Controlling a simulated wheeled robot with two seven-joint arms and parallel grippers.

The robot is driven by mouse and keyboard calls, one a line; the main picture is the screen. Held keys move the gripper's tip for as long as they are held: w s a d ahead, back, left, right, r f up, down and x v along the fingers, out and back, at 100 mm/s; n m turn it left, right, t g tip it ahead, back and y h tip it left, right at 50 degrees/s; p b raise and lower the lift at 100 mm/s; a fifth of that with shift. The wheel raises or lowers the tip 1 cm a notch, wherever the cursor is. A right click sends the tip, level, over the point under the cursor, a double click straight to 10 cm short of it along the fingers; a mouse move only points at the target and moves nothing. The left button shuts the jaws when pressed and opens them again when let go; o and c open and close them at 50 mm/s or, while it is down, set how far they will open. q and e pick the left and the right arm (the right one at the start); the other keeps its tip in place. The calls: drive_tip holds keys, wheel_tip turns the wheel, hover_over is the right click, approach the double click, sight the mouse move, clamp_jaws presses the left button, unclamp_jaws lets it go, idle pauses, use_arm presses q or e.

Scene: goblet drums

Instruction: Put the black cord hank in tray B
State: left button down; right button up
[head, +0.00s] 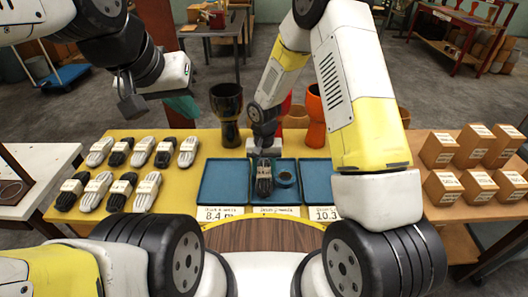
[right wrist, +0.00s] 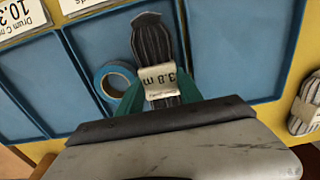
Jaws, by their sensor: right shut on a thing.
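The black cord hank (head: 264,186) has a pale paper band, read as 3.8 m in the right wrist view (right wrist: 150,45). My right gripper (head: 264,160) is shut on it, with green fingers (right wrist: 157,105) on both sides of the band. The hank is over the middle blue tray (head: 256,199); I cannot tell whether it touches the floor. A blue tape roll (head: 285,177) lies in that tray beside the hank. Blue trays stand left (head: 222,170) and right (head: 318,168). My left gripper (head: 183,106) is raised beyond the table's back left; its finger opening is unclear.
Several black and white hanks (head: 120,180) lie in two rows on the yellow mat at left. A dark goblet drum (head: 227,110) and an orange one (head: 315,112) stand behind the trays. Several brown boxes (head: 470,150) stand at right. The left and right trays look empty.

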drive_tip(key=shift+f, duration=0.1)
drive_tip(key=o, duration=1.4)
wheel_tip(320, 180, up, 12)
wheel_tip(320, 180, up, 17)
drive_tip(key=t+y, duration=0.1)
drive_tip(key=t, duration=0.2)
hover_over(264, 172)
drive_tip(key=s+d, duration=0.7)
drive_tip(key=d, duration=0.2)
drive_tip(key=s+d+r+t, duration=0.1)
drive_tip(key=s+r, duration=0.1)
drive_tip(key=s, duration=0.2)
drive_tip(key=s+d+r+t, duration=0.1)
drive_tip(key=s+d+r, duration=0.1)
drive_tip(key=s+r, duration=0.1)
drive_tip(key=s+d+r+t+y, duration=0.1)
drive_tip(key=s+d+r, duration=0.1)
drive_tip(key=s, duration=0.4)
drive_tip(key=shift+d+r+n, duration=0.1)
drive_tip(key=shift+r+n, duration=0.2)
drive_tip(key=shift+r, duration=0.3)
